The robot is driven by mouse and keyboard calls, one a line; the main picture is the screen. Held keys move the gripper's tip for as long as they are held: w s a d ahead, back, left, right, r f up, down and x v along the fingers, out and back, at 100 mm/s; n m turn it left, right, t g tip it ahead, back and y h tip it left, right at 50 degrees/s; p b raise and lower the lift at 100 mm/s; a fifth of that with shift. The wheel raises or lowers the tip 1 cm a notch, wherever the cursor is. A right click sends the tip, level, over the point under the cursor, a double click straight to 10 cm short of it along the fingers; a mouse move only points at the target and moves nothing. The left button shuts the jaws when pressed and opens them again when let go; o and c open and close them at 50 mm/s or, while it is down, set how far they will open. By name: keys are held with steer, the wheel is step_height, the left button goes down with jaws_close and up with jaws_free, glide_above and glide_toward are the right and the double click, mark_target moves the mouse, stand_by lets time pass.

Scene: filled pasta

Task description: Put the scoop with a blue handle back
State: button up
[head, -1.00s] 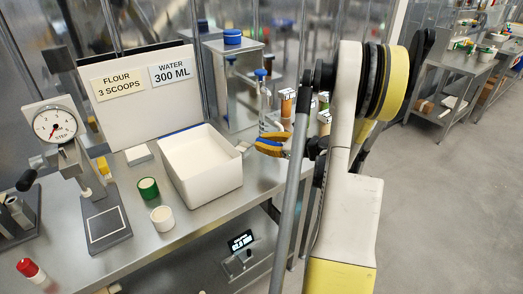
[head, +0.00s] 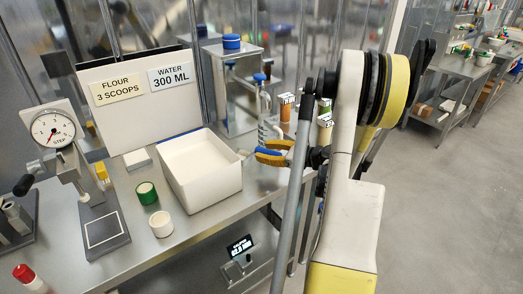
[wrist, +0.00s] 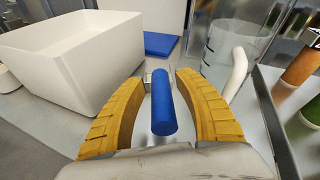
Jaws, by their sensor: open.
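A blue cylindrical handle (wrist: 163,105), which looks like the scoop's, lies between the two yellow fingers of my gripper (wrist: 162,76) in the wrist view. The fingers are open, with a gap on each side of the handle. A small metallic part shows at the handle's far end; I cannot make out the rest of the scoop. In the head view my gripper (head: 270,153) is just right of the white bin (head: 214,192), above the steel bench.
The white bin (wrist: 85,60) stands close left of my gripper in the wrist view. A curved white handle (wrist: 236,74) and an orange-brown container (wrist: 301,64) are at its right. The scale (head: 104,227), green container (head: 147,193) and white cup (head: 161,223) stand farther left.

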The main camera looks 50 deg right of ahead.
steer(key=p+v, duration=0.2)
steer(key=v, duration=0.9)
steer(key=w+a+r+n+g, duration=0.25)
steer(key=a+n, duration=0.25)
steer(key=a, duration=0.3)
steer(key=w+a+r+n+g+y, duration=0.15)
steer(key=w+a+n, duration=0.25)
steer(key=a, duration=0.5)
steer(key=w+a+r+n+g, duration=0.1)
steer(key=w+a+n+g, duration=0.15)
steer(key=a+n, duration=0.4)
steer(key=s+a+r+n+h, duration=0.1)
steer(key=s+a+n, duration=0.4)
steer(key=a+n, duration=0.3)
steer(key=s+a+r+n+g+h, duration=0.1)
steer(key=s+a+r+n+h, duration=0.1)
steer(key=s+a+n, duration=0.3)
steer(key=a+n, duration=0.4)
steer(key=a, duration=0.2)
steer(key=shift+f, duration=0.1)
